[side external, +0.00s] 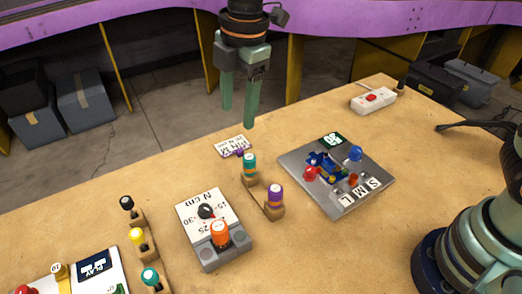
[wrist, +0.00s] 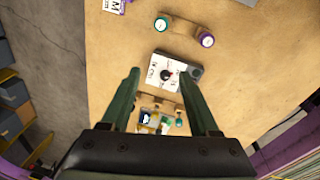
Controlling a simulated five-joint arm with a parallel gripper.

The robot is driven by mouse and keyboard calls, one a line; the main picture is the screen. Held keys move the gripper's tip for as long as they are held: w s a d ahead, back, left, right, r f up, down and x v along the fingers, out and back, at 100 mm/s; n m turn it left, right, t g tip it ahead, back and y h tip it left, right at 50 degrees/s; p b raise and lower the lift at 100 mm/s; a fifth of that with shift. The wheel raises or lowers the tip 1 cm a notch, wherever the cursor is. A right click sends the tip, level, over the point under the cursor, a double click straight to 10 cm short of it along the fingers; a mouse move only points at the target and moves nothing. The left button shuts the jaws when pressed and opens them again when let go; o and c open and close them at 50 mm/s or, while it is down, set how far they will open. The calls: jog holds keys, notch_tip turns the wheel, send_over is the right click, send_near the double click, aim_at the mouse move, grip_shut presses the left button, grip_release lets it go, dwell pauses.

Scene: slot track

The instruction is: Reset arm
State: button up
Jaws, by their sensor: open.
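My gripper (side external: 238,112) hangs at the top middle of the side view, above the far edge of the wooden table (side external: 325,233). Its two green fingers point down, apart and empty. In the wrist view my gripper (wrist: 168,85) also shows open, with a dial box (wrist: 165,73) seen beyond the fingertips. Nothing is held. The dial box (side external: 210,232) has a black knob and an orange-topped peg (side external: 220,234) on its front part.
A teal peg (side external: 249,164) and a purple peg (side external: 275,196) stand in wooden holders near the middle. A grey plate (side external: 352,198) with coloured parts is right of them. A power strip (side external: 372,100) lies at the back right.

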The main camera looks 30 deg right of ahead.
jog(key=s+d+r+m+t, duration=0.1)
jog(key=s+d+r+m, duration=0.1)
jog(key=d+m, duration=0.45)
jog(key=s+d+r+m+t, duration=0.1)
jog(key=s+d+r+m, duration=0.2)
jog(key=d, duration=0.6)
jog(key=s+d+f+m+t, duration=0.2)
jog(key=s+d+m, duration=0.4)
jog(key=d+m, duration=0.3)
jog(key=shift+d+f+m+h, duration=0.15)
jog(key=shift+f+m+h, duration=0.25)
jog(key=shift+m, duration=0.45)
